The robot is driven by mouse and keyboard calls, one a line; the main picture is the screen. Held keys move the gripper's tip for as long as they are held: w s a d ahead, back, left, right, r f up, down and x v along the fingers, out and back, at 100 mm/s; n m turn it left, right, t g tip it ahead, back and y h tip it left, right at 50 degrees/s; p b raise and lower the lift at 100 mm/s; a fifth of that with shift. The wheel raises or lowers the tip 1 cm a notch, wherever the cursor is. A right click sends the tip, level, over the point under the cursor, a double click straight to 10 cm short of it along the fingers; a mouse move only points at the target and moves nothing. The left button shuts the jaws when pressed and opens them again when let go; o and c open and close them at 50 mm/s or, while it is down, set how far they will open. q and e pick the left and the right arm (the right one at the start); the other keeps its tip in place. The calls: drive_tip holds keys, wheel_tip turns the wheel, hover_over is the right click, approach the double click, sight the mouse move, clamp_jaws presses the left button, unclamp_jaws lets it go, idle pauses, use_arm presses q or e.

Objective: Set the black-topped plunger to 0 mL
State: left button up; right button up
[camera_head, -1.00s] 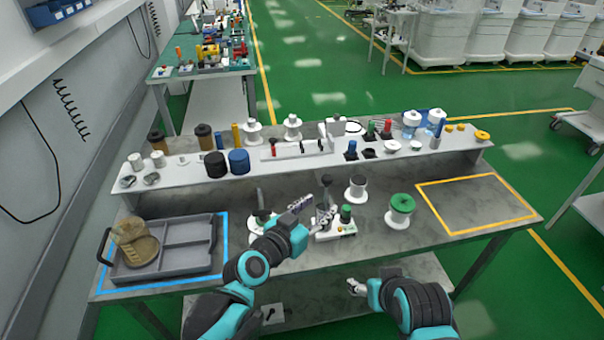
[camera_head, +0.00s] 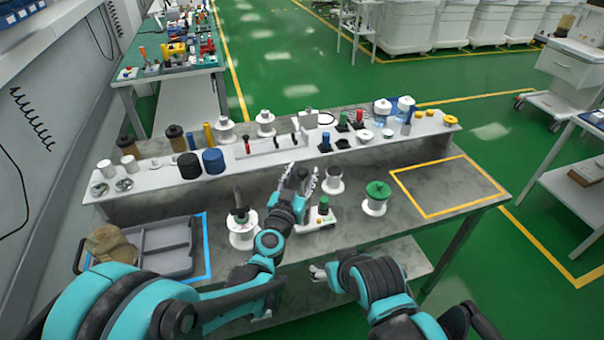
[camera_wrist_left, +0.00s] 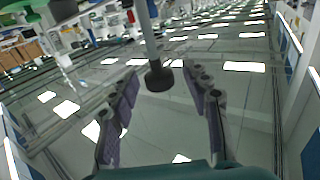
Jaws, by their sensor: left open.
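My left gripper (camera_head: 298,180) is raised in front of the small white stand on the bench. In the left wrist view its fingers (camera_wrist_left: 160,100) are open. A round black knob (camera_wrist_left: 159,77) on a pale rod shows between them, with visible gaps on both sides. It appears to be the black-topped plunger. In the head view my gripper hides this plunger. A green-topped plunger (camera_head: 324,204) stands on the white base (camera_head: 321,221) just right of my gripper. No volume marks are readable. My right gripper (camera_head: 318,272) is low at the bench's front edge, too small to judge.
A white spool with a dark post (camera_head: 241,230) stands left of my gripper. A shelf (camera_head: 270,160) with several parts runs behind. A grey tray (camera_head: 165,247) is at left; the yellow-outlined area (camera_head: 447,187) is clear.

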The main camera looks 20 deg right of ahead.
sight(303, 189)
use_arm(q)
drive_tip(key=shift+w+d, duration=0.25)
drive_tip(key=shift+w, duration=0.1)
clamp_jaws()
wheel_tip(303, 189, down, 7)
drive_tip(key=b, duration=0.5)
drive_tip(key=shift+r, duration=0.2)
drive_tip(key=shift+s+r, duration=0.15)
unclamp_jaws()
